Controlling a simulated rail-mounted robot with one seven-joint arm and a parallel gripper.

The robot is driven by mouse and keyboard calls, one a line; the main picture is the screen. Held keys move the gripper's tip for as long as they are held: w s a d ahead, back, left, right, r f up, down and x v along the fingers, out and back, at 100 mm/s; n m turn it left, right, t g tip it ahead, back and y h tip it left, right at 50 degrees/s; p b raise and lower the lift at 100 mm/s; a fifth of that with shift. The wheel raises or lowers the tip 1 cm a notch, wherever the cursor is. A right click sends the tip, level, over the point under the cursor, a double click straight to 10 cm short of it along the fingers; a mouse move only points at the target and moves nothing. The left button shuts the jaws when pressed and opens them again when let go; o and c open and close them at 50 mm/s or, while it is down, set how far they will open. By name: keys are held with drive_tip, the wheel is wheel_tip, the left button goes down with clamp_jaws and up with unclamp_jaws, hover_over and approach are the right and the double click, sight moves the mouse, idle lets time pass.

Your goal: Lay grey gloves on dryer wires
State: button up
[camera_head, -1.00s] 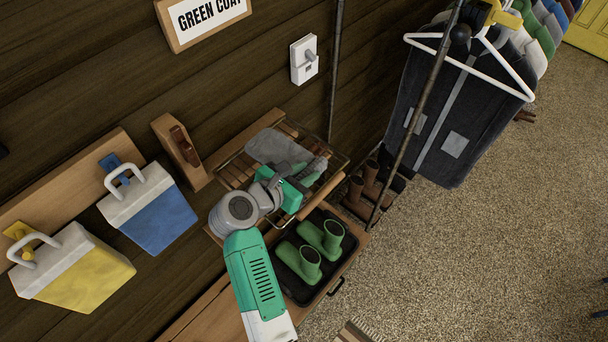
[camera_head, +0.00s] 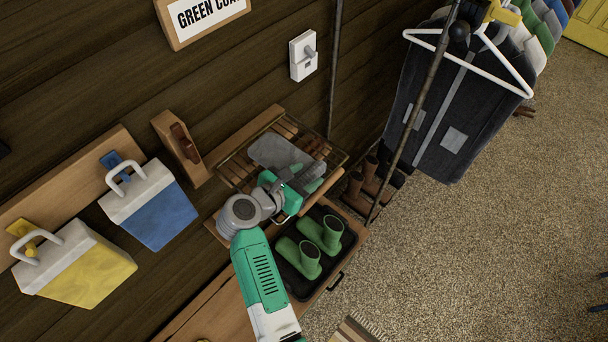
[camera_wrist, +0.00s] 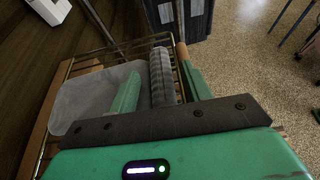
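A grey glove (camera_head: 277,152) lies flat on the wire dryer rack (camera_head: 226,172), its broad part on the left. In the wrist view the flat grey glove (camera_wrist: 88,98) shows left of my fingers, and a ribbed grey piece (camera_wrist: 163,70), which looks like a cuff, lies between them. My gripper (camera_wrist: 162,78) is over the rack, with its two green fingers apart on either side of the ribbed piece. Narrow gaps seem to show beside that piece. In the head view my gripper (camera_head: 300,178) hides part of the rack and of the grey material.
Green boots (camera_head: 320,235) stand in a black tray (camera_head: 327,278) just below the rack. A wooden bracket (camera_head: 172,145) is left of it. Dark vertical poles, a hanging dark coat (camera_head: 450,110) and brown boots (camera_head: 372,180) are to the right. The wall is close behind.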

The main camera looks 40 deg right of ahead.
drive_tip(key=b+v, duration=0.1)
drive_tip(key=v, duration=1.1)
drive_tip(key=shift+s+r+b, duration=0.1)
drive_tip(key=shift+b, duration=0.3)
